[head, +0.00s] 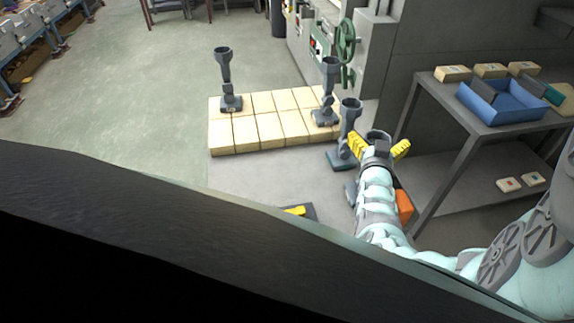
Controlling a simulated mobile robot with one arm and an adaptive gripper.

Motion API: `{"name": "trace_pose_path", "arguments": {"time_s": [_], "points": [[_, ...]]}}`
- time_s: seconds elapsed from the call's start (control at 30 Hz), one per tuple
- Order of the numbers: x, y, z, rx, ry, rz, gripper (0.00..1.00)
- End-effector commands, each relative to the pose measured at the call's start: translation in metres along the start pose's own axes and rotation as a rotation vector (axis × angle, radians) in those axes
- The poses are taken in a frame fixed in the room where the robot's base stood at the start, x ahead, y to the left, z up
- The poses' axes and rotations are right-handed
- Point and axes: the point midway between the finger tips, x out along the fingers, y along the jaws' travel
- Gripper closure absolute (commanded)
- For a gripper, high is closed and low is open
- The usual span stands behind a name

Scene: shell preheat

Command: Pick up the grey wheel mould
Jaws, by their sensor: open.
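Several similar grey moulds with cupped tops and flat feet are in the head view; I cannot tell which is the wheel mould. One mould (225,80) stands at the left of a block of cream bricks, and another mould (327,92) stands at its right end. A third mould (347,135) stands on the floor area just left of my gripper. My gripper (379,149) is open, its yellow fingers spread either side of a grey cupped top (377,135). My arm hides most of what is below that top; a grey foot (351,193) shows beside it.
The cream brick bed (262,130) lies ahead. A grey table (470,118) at right carries a blue tray (500,103) and several cream blocks. A grey machine with a green handwheel (346,38) stands behind. A yellow piece (295,211) lies on a dark pad. The floor at left is clear.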

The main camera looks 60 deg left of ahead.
Motion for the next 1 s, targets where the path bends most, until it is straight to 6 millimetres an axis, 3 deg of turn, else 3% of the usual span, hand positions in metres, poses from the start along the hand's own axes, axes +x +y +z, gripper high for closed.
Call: {"name": "trace_pose_path", "arguments": {"time_s": [0.07, 0.17, 0.83, 1.0], "points": [[0.0, 0.0007, 0.0, 0.0, 0.0, 0.002, 0.0], [-0.0001, 0.0006, 0.0, 0.0, 0.0, 0.001, 0.08], [-0.0003, -0.0001, 0.0001, 0.0, 0.0, 0.0, 0.78], [-0.0002, -0.0002, -0.0004, 0.001, 0.001, 0.0, 0.8]]}}
